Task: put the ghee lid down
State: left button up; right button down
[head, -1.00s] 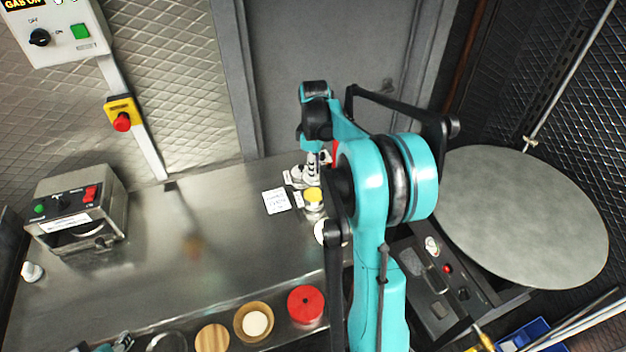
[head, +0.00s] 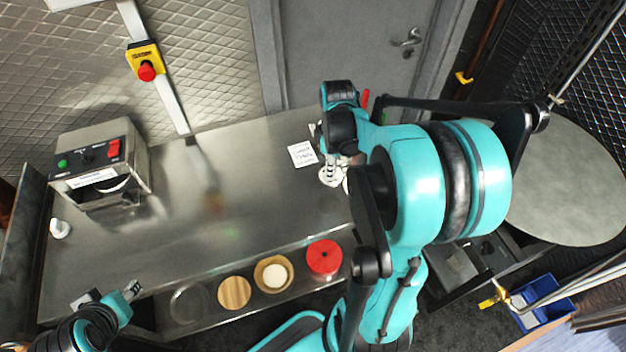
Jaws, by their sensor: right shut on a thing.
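Whether the lid touches the counter cannot be told. The ghee pot with its yellow top is not visible now; my right arm covers the area to the right. My left gripper (head: 132,290) is at the lower left, by the counter's front edge; its fingers are too small to read.
A white printed card (head: 302,154) lies left of the right gripper. A steel control box (head: 100,165) stands at the left. A red lid (head: 324,257), a bowl (head: 272,274) and a wooden disc (head: 234,293) line the front shelf. The middle of the steel counter (head: 230,220) is clear.

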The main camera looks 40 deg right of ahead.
jog(key=b, duration=0.1)
send_over(314, 185)
notch_tip(314, 185, down, 3)
jog(key=shift+d, duration=0.1)
jog(key=shift+f+b, duration=0.75)
jog(key=shift+f, duration=1.25)
jog(key=shift+f, duration=0.1)
jog(key=c, duration=1.5)
grip_release()
jog(key=shift+o, duration=0.2)
